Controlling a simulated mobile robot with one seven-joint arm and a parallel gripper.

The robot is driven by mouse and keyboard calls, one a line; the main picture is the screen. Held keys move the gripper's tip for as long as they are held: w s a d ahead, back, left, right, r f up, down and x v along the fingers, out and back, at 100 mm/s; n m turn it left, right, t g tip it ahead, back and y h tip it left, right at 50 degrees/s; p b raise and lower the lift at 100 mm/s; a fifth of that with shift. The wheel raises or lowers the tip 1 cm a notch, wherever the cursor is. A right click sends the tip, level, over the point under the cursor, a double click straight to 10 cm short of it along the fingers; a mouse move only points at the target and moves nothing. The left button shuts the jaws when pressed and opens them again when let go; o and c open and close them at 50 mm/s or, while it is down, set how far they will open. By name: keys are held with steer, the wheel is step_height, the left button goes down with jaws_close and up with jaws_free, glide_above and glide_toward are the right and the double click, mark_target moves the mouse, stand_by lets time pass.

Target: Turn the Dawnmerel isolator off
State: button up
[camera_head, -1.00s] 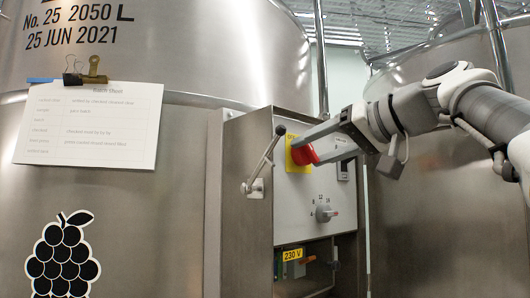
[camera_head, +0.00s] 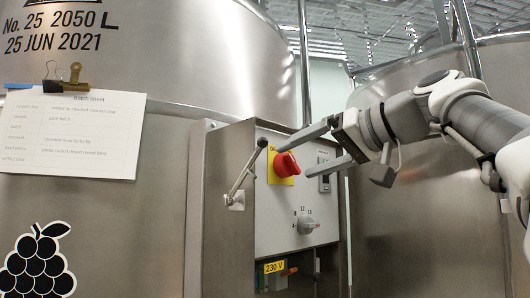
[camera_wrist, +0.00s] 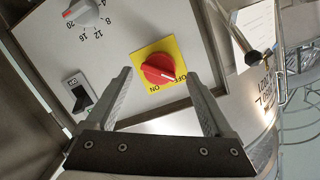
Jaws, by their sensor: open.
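The isolator is a red rotary knob (camera_head: 287,163) on a yellow square plate (camera_head: 271,174), on the grey panel of a steel cabinet. The knob also shows in the wrist view (camera_wrist: 158,69), with OFF printed to its right and ON below it on the plate. The knob's pale line points towards the OFF lettering. No name is readable beside it. My gripper (camera_head: 292,165) is open, its fingers spread on either side of the knob with clear gaps. In the wrist view my gripper (camera_wrist: 160,76) frames the knob between its tips, apart from it.
A grey numbered dial (camera_head: 306,224) sits below the knob and a black rocker switch (camera_head: 324,181) to its right. A lever handle (camera_head: 247,178) stands out left of the panel. A 230 V label (camera_head: 274,267) is below. Steel vats flank the cabinet; a batch sheet (camera_head: 75,133) hangs left.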

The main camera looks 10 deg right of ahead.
steer(key=p+v, duration=0.1)
steer(key=v, duration=1.4)
steer(key=shift+s+d+p, duration=0.15)
steer(key=shift+s+p, duration=0.15)
steer(key=shift+p, duration=0.05)
steer(key=w+a+f+m+g+h, duration=0.1)
steer(key=a+f+m+g+h, duration=0.15)
steer(key=f, duration=0.95)
steer(key=w+a+f+m+g+h, duration=0.1)
steer(key=a+f+m+g, duration=0.15)
steer(key=f, duration=0.95)
steer(key=s+a+f+n+h, duration=0.1)
steer(key=s+f+h, duration=0.1)
steer(key=f, duration=0.6)
steer(key=s+a+f+n+g+h, duration=0.1)
steer(key=s+a+f, duration=0.1)
steer(key=f, duration=0.6)
steer(key=s+a+f+n+g+h, duration=0.1)
steer(key=s+f, duration=0.3)
steer(key=f, duration=0.4)
steer(key=shift+a+n+h, duration=0.4)
steer(key=shift+a+h, duration=0.05)
steer(key=shift+h, duration=0.4)
steer(key=shift+s, duration=0.15)
